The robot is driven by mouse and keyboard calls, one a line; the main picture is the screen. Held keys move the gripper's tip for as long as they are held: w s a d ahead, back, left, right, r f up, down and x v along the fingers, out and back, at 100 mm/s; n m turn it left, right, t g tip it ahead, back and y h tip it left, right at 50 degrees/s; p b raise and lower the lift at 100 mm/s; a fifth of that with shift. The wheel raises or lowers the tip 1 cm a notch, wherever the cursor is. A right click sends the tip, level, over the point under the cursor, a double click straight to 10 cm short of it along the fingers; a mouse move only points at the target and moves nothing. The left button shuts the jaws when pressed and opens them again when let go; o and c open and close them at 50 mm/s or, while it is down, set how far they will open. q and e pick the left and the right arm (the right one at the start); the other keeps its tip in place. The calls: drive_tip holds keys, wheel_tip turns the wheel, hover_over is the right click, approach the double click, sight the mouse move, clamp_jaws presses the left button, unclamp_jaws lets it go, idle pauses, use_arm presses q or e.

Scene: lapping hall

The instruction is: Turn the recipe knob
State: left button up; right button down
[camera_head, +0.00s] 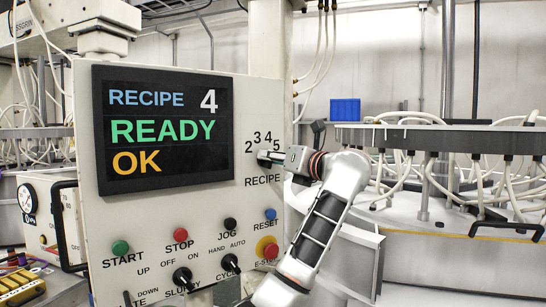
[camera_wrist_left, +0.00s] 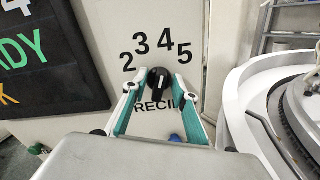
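The recipe knob (camera_wrist_left: 158,84) is black with a pale pointer line. It sits on the pale panel under the numbers 2, 3, 4 and 5, and its pointer is up and slightly right, about toward the 4. My left gripper (camera_wrist_left: 159,88) is open, with one green-sided finger on each side of the knob and a small gap visible on both sides. In the head view my left gripper (camera_head: 266,157) is at the panel above the word RECIPE and hides the knob. The display (camera_head: 165,130) reads RECIPE 4, READY, OK. My right gripper is not in view.
Below are the green start button (camera_head: 120,248), red stop button (camera_head: 180,234), blue reset button (camera_head: 270,214), red e-stop (camera_head: 270,251) and black selector knobs. A round machine with white hoses (camera_head: 440,138) stands to the right. A blue bin (camera_head: 345,109) is behind.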

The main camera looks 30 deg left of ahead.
use_arm(q)
drive_tip(key=shift+c, duration=0.4)
clamp_jaws()
